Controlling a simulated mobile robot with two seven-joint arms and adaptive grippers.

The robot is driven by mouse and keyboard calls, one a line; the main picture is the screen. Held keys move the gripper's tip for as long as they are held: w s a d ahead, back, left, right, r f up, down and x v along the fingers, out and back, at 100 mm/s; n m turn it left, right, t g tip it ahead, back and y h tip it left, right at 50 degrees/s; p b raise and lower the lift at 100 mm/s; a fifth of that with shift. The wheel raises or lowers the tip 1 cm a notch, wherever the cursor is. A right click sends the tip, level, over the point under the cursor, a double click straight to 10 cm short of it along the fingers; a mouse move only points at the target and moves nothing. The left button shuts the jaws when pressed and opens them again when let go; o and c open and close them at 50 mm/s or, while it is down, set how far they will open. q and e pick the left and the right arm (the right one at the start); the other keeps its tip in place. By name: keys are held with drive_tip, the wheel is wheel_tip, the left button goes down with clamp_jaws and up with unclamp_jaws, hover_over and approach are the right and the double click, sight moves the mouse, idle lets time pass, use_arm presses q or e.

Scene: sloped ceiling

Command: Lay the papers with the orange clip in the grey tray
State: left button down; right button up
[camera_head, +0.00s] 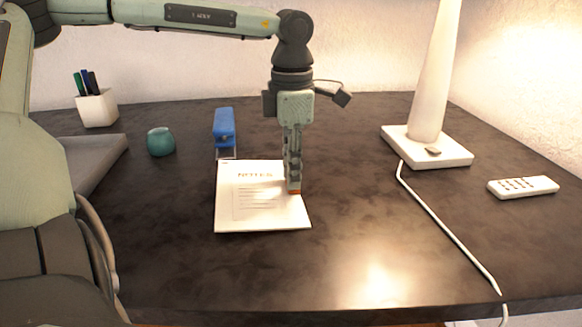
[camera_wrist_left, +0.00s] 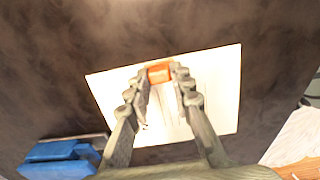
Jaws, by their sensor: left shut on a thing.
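The papers (camera_head: 245,210), headed "NOTES", lie on the dark desk in the head view, right in front of the blue stapler. They also show in the left wrist view (camera_wrist_left: 215,95). The orange clip (camera_wrist_left: 159,73) sits at the papers' edge between my left fingertips. My left gripper (camera_head: 293,190) points straight down at the right part of the papers and is shut on the orange clip. I cannot tell whether the papers touch the desk all over. The grey tray (camera_head: 98,160) is at the left of the desk, partly hidden by my own body. My right gripper is not in view.
A blue stapler (camera_head: 224,128) stands just behind the papers. A teal pot (camera_head: 160,142) is between stapler and tray. A white pen cup (camera_head: 97,108) is at the back left. A lamp base (camera_head: 455,150), its cable (camera_head: 440,222) and a remote (camera_head: 523,187) are at the right.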

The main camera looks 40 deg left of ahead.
use_arm(q)
drive_tip(key=c, duration=1.3)
unclamp_jaws()
drive_tip(key=shift+o, duration=0.2)
wheel_tip(320, 180, up, 12)
